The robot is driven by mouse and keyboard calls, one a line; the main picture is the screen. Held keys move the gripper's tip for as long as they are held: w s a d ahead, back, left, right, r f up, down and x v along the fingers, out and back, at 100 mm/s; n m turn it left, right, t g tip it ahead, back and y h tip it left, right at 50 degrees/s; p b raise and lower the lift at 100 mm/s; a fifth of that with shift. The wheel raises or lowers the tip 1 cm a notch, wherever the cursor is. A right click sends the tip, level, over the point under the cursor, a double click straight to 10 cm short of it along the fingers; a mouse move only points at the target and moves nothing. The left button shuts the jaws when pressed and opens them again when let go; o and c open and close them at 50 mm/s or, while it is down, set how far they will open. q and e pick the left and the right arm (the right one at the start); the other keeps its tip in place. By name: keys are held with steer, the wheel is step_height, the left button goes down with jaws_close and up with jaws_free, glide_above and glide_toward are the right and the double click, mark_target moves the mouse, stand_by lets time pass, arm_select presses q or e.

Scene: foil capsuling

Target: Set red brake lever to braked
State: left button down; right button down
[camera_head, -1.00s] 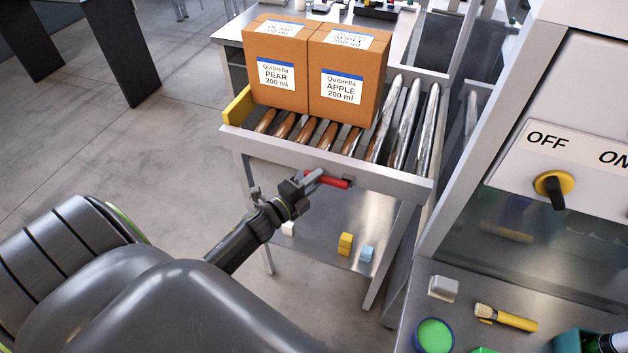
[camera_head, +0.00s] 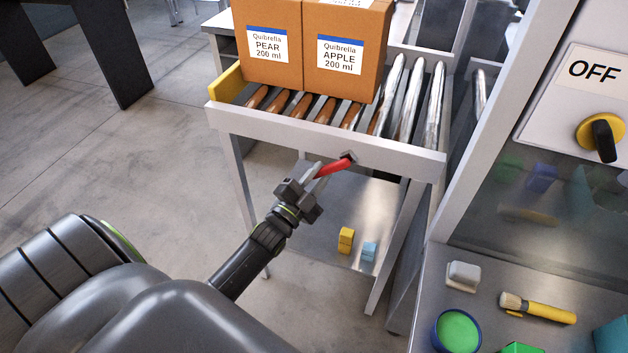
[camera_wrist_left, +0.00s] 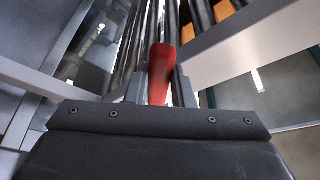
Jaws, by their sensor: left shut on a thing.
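The red brake lever (camera_head: 334,168) sticks out from a dark pivot on the front rail of the roller conveyor (camera_head: 300,128). It slants down and to the left from the pivot. My left gripper (camera_head: 315,172) is at the lever's free end, shut on it. In the left wrist view the red lever (camera_wrist_left: 161,75) stands between the two fingers, its lower end hidden behind the gripper body. My right gripper is in neither view.
Two cartons, pear (camera_head: 267,45) and apple (camera_head: 345,50), stand on the rollers. A lower shelf holds a yellow block (camera_head: 346,240) and a blue block (camera_head: 369,251). At right are a switch panel with a knob (camera_head: 602,135), a brush (camera_head: 538,307) and a green-filled tub (camera_head: 457,332).

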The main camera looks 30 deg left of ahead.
arm_select(q)
steer(key=shift+w+d+f+n+t+y+b, duration=0.15)
steer(key=shift+d+f+n+y+b, duration=0.25)
steer(key=shift+n, duration=0.65)
steer(key=shift+w+d+f+n+t+y+b, duration=0.15)
steer(key=shift+d+f+n+y, duration=0.3)
steer(key=shift+n, duration=0.65)
steer(key=shift+d+f+n+t+y+b, duration=0.25)
steer(key=shift+d+n+y, duration=0.35)
steer(key=shift+n, duration=0.45)
steer(key=c, duration=1.2)
jaws_free()
steer(key=shift+c, duration=0.2)
steer(key=b+v, duration=0.3)
steer(key=v, duration=1.4)
steer(key=shift+s, duration=0.2)
